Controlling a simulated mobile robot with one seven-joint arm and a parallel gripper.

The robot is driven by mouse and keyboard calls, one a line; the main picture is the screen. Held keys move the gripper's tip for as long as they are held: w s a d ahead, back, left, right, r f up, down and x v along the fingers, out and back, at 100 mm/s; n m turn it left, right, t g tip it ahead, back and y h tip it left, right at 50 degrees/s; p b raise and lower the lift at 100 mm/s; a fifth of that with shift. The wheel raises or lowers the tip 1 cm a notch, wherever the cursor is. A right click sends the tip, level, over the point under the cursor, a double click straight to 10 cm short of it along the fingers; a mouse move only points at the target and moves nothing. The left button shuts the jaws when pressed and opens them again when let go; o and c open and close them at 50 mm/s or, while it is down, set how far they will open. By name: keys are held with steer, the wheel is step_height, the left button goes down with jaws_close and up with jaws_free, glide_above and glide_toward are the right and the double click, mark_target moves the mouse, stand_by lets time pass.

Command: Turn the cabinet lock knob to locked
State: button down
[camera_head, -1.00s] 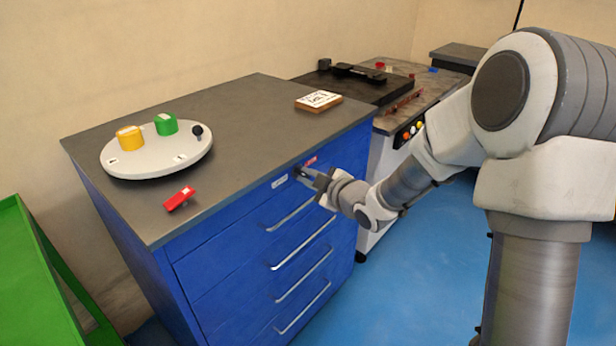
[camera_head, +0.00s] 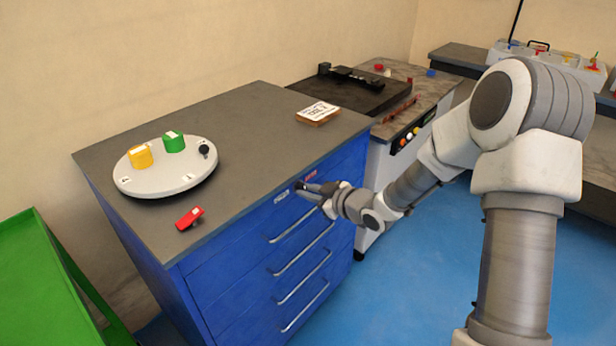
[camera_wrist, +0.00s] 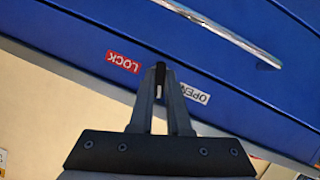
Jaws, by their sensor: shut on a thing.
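The blue cabinet (camera_head: 235,262) stands in the middle of the head view, with its lock knob high on the front. A red LOCK label (camera_head: 310,176) and a white OPEN label (camera_head: 281,196) flank the knob; the LOCK label (camera_wrist: 123,62) and OPEN label (camera_wrist: 195,94) appear upside down in the wrist view. My gripper (camera_head: 302,187) is at the cabinet front, shut on the small black knob (camera_wrist: 160,72), which shows between its fingertips (camera_wrist: 160,82). The fingers hide much of the knob, so its exact turn angle is unclear.
Drawer handles (camera_head: 292,224) stick out below the knob. The cabinet top holds a round white plate (camera_head: 165,182) with yellow and green blocks, a red piece (camera_head: 190,217) and a labelled block (camera_head: 318,113). A machine (camera_head: 395,165) stands to the right; blue floor is clear.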

steer(key=m+p, duration=0.1)
steer(key=p, duration=0.1)
steer(key=m+g+p, duration=0.1)
steer(key=p, duration=0.1)
steer(key=shift+d+r+y+p, duration=0.1)
steer(key=shift+r+y+p, duration=0.2)
steer(key=shift+r+p, duration=0.1)
steer(key=m+g+y+p, duration=0.1)
steer(key=m+p, duration=0.1)
steer(key=p, duration=0.3)
steer(key=shift+w+f+g, duration=0.1)
steer(key=shift+g, duration=0.2)
steer(key=m+p, duration=0.1)
steer(key=m+g+y+p, duration=0.1)
steer(key=shift+f+m, duration=0.3)
steer(key=shift+f+m+g+y+p, duration=0.1)
steer(key=shift+m+g+y+p, duration=0.25)
steer(key=shift+m+y, duration=0.55)
steer(key=shift+m, duration=0.3)
steer(key=c, duration=0.9)
jaws_free()
steer(key=v, duration=1.7)
steer(key=shift+w+d+r, duration=0.1)
steer(key=shift+d+r, duration=0.15)
